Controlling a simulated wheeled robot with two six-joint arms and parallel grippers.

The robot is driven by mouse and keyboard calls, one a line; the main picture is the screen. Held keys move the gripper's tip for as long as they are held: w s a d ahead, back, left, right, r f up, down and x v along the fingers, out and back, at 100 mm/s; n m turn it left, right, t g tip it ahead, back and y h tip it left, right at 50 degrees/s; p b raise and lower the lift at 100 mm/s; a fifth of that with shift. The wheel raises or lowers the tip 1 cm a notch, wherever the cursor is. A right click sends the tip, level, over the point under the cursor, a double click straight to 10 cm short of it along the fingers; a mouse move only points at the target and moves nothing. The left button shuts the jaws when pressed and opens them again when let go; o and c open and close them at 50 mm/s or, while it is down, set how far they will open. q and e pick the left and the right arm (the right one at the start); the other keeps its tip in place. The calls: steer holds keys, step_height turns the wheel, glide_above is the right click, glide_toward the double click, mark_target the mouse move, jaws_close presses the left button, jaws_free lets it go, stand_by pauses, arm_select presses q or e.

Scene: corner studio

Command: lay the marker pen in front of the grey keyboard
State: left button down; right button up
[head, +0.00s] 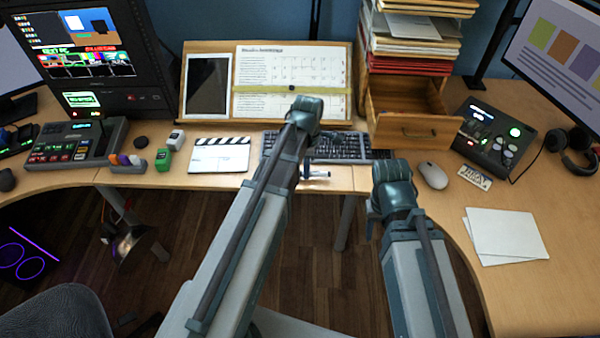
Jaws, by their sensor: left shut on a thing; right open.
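The grey keyboard (345,147) lies on the desk in the middle, its left part partly hidden by my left arm. The marker pen (319,174), white and blue, shows just in front of the keyboard, near the desk's front edge. My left gripper (307,172) points down and is shut on the pen; the arm hides much of it. I cannot tell whether the pen touches the desk. My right gripper (371,230) is open, to the right of the pen and off the desk's front edge; its fingers are mostly hidden by its own arm.
A wooden drawer unit (415,130) with an open drawer stands behind right. White papers (505,235) lie on the right desk wing. The strip before the keyboard is narrow.

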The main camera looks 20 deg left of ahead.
arm_select(q)
steer(key=shift+f, duration=0.65)
steer(key=shift+a+r, duration=0.1)
steer(key=shift+d+r, duration=0.1)
steer(key=shift+d, duration=0.1)
steer(key=c, duration=0.8)
jaws_free()
steer(key=shift+a, duration=0.1)
arm_select(e)
steer(key=shift+a+f, duration=0.3)
steer(key=shift+f, duration=0.3)
